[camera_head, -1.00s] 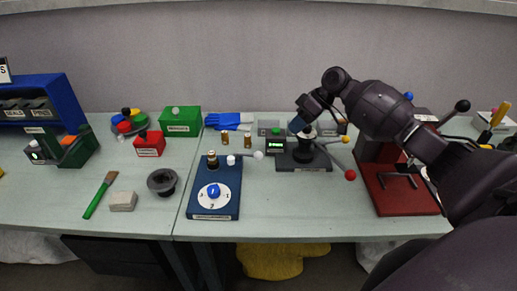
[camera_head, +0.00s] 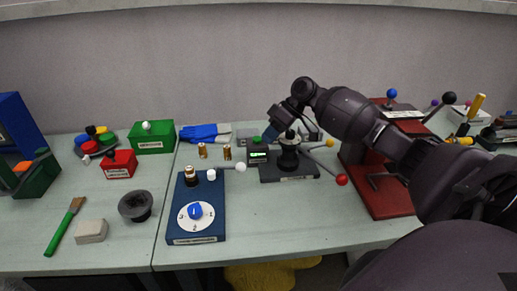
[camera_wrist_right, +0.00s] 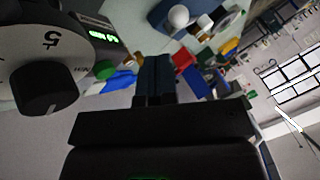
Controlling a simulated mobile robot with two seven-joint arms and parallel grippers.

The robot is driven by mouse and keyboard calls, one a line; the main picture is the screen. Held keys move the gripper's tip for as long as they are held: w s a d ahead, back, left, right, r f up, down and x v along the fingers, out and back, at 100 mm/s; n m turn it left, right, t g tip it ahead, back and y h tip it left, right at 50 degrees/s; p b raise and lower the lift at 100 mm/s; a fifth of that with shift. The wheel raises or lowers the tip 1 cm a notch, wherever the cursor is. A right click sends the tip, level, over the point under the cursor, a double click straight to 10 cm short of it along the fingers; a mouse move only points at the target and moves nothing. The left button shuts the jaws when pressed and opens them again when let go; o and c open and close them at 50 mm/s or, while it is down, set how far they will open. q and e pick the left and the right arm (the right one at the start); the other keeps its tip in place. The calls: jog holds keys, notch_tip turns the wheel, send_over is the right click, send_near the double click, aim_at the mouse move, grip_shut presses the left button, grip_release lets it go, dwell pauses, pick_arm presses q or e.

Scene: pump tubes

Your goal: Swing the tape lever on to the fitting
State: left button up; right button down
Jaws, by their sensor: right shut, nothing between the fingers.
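A blue base (camera_head: 211,235) with a white dial and blue knob (camera_head: 195,211) stands on the table at centre. A brass and dark fitting (camera_head: 190,177) stands at its back left. A white cap (camera_head: 211,175) is beside the fitting, and a thin lever ending in a white ball (camera_head: 240,167) reaches out to the right. I cannot tell for certain that this is the tape lever. My right gripper (camera_head: 268,136) is shut and empty, above and behind a small green-lit box (camera_head: 258,155), apart from the lever. Its shut fingers show in the wrist view (camera_wrist_right: 156,78). My left gripper is out of view.
A black stand (camera_head: 290,172) with a dark post and red-ball and yellow-ball levers is right of the blue base. Two brass pieces (camera_head: 203,151) and blue gloves (camera_head: 205,133) lie behind. A red stand (camera_head: 385,200) is at right. The table front centre is clear.

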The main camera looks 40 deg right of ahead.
jog(key=x, duration=0.9)
jog(key=shift+a+f, duration=0.1)
jog(key=shift+f, duration=0.15)
